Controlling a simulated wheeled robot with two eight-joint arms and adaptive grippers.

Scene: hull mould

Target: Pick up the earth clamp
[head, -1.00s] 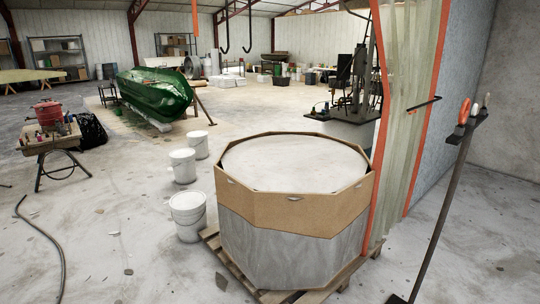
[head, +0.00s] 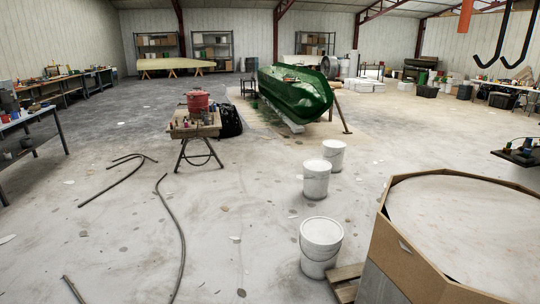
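I cannot make out an earth clamp anywhere in the head view. Small items lie on the small work stand (head: 183,131) and on the benches, but they are too small to tell apart. Dark cables or hoses (head: 178,222) lie on the floor at the left and centre, with no clamp visible on them. Neither of my grippers is in view.
A large octagonal container (head: 402,262) on a pallet (head: 345,282) blocks the lower right. Several white buckets (head: 320,240) stand left of it. A green hull (head: 290,97) stands behind. Benches (head: 28,122) line the left. The floor at centre left is mostly open.

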